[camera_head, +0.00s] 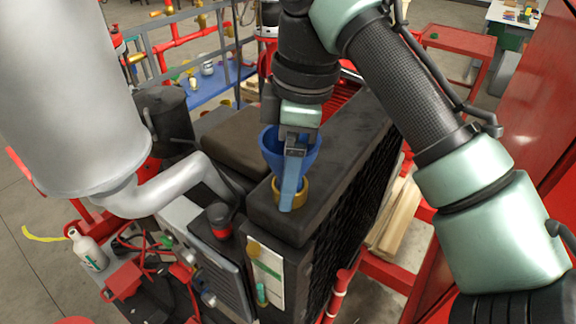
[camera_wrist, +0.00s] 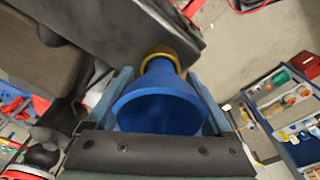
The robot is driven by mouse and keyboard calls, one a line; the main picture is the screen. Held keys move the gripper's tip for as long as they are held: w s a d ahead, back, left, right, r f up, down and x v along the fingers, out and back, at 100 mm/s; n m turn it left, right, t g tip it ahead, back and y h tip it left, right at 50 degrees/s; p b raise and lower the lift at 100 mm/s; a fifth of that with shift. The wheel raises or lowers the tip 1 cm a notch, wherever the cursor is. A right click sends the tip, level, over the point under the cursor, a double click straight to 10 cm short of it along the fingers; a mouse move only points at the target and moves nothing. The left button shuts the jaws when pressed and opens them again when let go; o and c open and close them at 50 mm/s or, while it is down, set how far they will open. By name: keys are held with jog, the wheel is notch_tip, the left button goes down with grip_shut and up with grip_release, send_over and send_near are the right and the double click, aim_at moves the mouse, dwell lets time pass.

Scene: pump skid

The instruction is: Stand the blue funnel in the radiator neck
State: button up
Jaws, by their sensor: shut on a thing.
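The blue funnel (camera_head: 270,150) is upright, wide mouth up, above the brass radiator neck (camera_head: 303,192) on top of the black radiator. My gripper (camera_head: 288,190) is shut on the funnel, with one finger in front of it in the head view. In the wrist view the funnel (camera_wrist: 160,108) sits between the two fingers, and the brass neck (camera_wrist: 162,52) shows as a ring around its narrow end. The lower tip of the funnel is hidden, so I cannot tell how deep it sits in the neck.
The black radiator top (camera_head: 335,135) is a long flat slab. A silver exhaust pipe (camera_head: 165,190) and large grey cylinder (camera_head: 70,90) stand to the left. A white bottle (camera_head: 87,250) is at lower left.

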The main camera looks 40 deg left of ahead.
jog(key=o, duration=1.3)
jog(key=r, duration=0.8)
jog(key=w+d+r, duration=0.1)
jog(key=r, duration=0.4)
jog(key=shift+d+b, duration=0.1)
jog(key=shift+b, duration=0.3)
jog(key=shift+s+f, duration=0.15)
